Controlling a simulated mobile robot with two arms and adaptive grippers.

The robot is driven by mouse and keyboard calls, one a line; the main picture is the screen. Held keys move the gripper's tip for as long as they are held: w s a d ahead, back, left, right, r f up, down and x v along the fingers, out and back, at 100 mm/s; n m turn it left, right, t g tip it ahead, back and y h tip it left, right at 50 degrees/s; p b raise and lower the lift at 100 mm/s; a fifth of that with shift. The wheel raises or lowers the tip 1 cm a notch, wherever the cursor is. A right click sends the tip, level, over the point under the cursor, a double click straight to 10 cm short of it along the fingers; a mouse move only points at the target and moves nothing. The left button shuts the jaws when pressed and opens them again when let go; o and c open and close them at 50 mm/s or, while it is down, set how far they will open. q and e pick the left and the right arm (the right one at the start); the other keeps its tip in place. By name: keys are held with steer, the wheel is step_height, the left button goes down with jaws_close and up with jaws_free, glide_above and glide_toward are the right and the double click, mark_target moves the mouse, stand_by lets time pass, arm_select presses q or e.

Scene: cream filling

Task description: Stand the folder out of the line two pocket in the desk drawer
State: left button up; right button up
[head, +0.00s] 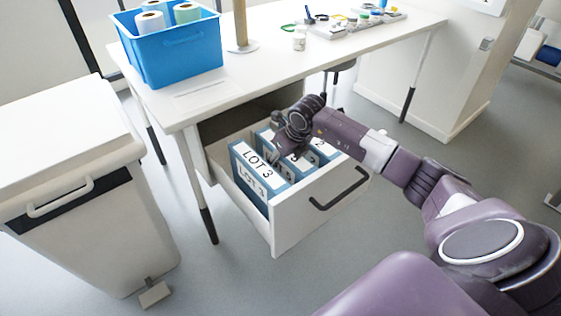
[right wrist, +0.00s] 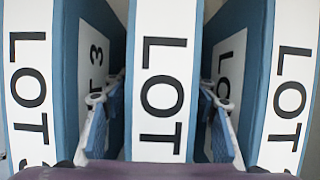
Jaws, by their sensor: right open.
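The open desk drawer (head: 289,226) holds several blue folders with white labels. The leftmost folder (head: 258,172) reads LOT 3. A folder to the right (head: 322,147) shows a 2, and the ones between are partly hidden by my arm. My right gripper (head: 279,151) is down at the folders. In the right wrist view its open fingers (right wrist: 157,98) straddle a middle folder (right wrist: 163,60) marked LOT, number hidden. One finger is in the gap on each side, with space beside the spine. Folders stand to its left (right wrist: 28,60) and right (right wrist: 292,75). My left gripper is out of view.
A white pedal bin (head: 85,225) stands left of the drawer. The floor in front is clear.

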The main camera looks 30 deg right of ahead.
steer(key=shift+r, duration=0.3)
steer(key=p+v, duration=0.1)
steer(key=v, duration=1)
steer(key=shift+s+r, duration=0.15)
steer(key=shift+r, duration=0.1)
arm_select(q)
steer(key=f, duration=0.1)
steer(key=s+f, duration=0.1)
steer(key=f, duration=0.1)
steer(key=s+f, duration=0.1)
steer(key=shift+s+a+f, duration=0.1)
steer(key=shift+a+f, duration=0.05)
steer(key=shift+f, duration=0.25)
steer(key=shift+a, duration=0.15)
arm_select(e)
steer(key=shift+a, duration=0.1)
